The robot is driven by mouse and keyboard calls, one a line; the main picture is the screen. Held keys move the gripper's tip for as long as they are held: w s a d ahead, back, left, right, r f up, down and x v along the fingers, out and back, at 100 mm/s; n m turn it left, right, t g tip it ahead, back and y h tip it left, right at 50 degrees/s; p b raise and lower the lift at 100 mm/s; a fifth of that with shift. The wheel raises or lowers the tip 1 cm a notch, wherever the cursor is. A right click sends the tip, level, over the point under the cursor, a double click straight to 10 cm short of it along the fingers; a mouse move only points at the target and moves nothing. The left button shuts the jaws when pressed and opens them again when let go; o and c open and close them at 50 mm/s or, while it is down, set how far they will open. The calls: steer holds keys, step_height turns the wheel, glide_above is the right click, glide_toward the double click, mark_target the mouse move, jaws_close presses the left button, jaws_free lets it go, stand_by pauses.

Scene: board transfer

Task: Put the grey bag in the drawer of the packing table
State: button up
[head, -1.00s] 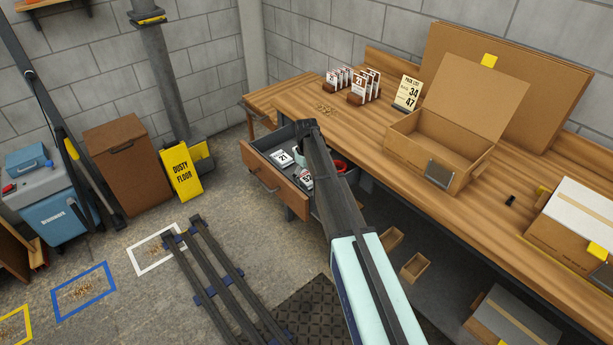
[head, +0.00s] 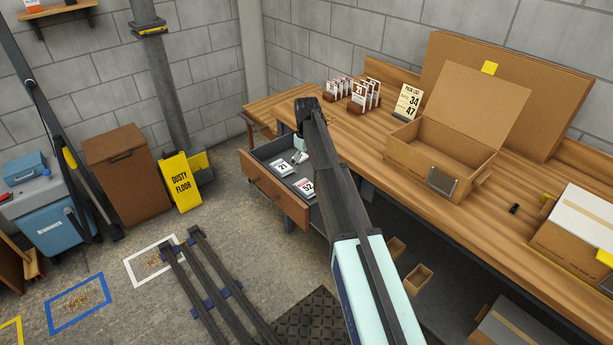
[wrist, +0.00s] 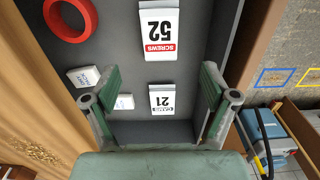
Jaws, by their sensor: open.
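The drawer (head: 277,197) of the packing table (head: 465,216) is pulled out. My gripper (wrist: 159,83) is open over the drawer in the wrist view, with nothing seen between its fingers. In the head view my arm mostly hides it. I cannot pick out a grey bag for sure. In the drawer lie a white "21 CAMS" label (wrist: 162,100) and a white "52 SCREWS" label (wrist: 158,30). Two small whitish pieces (wrist: 84,76) lie towards the table side, the nearer one partly behind a finger. Whether any of these belongs to a bag is unclear.
A red ring (wrist: 70,18) also lies in the drawer. An open cardboard box (head: 428,170), the pick list (head: 407,102) and card racks (head: 365,95) stand on the table. A yellow floor sign (head: 181,182) stands left of the drawer. Small bins sit below the table.

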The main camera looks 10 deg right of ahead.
steer(key=shift+r, duration=0.95)
stand_by(0.5)
